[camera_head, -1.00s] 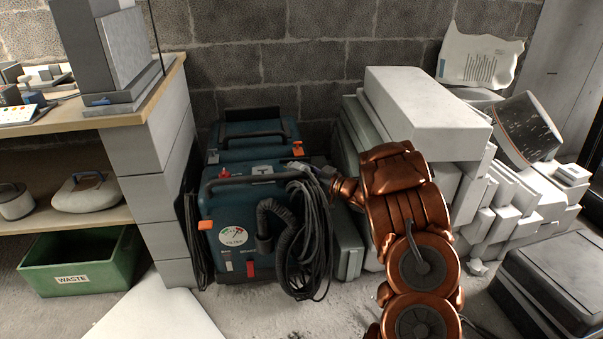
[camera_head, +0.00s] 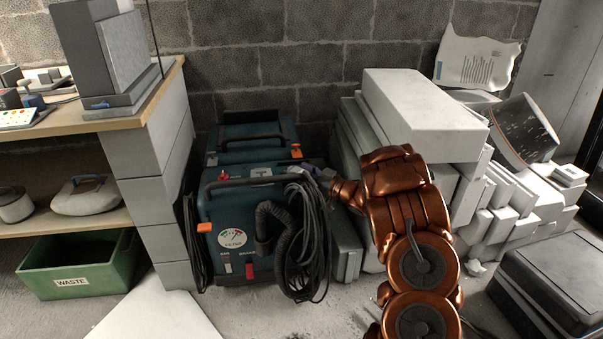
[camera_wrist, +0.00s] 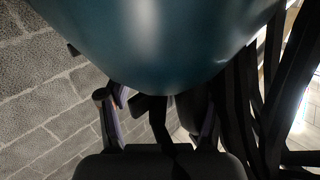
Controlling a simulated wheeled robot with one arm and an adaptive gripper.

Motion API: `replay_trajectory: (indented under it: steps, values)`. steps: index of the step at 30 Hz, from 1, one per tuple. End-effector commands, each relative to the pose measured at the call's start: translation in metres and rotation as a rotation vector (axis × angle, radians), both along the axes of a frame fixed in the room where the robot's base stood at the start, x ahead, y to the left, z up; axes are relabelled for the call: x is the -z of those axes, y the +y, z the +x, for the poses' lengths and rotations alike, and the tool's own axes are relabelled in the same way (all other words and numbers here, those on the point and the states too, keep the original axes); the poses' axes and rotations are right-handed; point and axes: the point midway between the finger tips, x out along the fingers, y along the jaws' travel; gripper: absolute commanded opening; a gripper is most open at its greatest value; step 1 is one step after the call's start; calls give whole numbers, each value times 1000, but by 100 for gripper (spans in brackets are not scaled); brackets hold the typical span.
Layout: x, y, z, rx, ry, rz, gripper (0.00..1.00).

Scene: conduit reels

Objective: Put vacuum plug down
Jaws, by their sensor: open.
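The teal vacuum (camera_head: 250,205) stands on the floor by the block wall, with a black cable bundle (camera_head: 313,240) hanging on its right side. My gripper (camera_head: 320,174) is at the vacuum's upper right edge, beside the top of the bundle. In the wrist view my gripper (camera_wrist: 157,118) has its fingers spread apart below the vacuum's teal body (camera_wrist: 150,40). A dark piece with a dark strand (camera_wrist: 158,122) lies between the fingers; it may be the plug and its cord, but it is too dark to tell. Black cable strands (camera_wrist: 265,90) run along the right.
White and grey boxes (camera_head: 425,115) are stacked close to the right of the vacuum. A shelf unit (camera_head: 165,190) stands at its left, with a green waste bin (camera_head: 120,270) under it. Bare floor (camera_head: 255,315) shows in front.

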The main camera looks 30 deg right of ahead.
Motion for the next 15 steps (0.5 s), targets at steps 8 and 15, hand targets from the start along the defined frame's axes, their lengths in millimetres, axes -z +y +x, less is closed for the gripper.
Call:
replay_trajectory:
  steps: [8,15]
  values:
    - [22,6,-4,-7,42,9,65]
    - [8,-2,-19,-2,41,11,65]
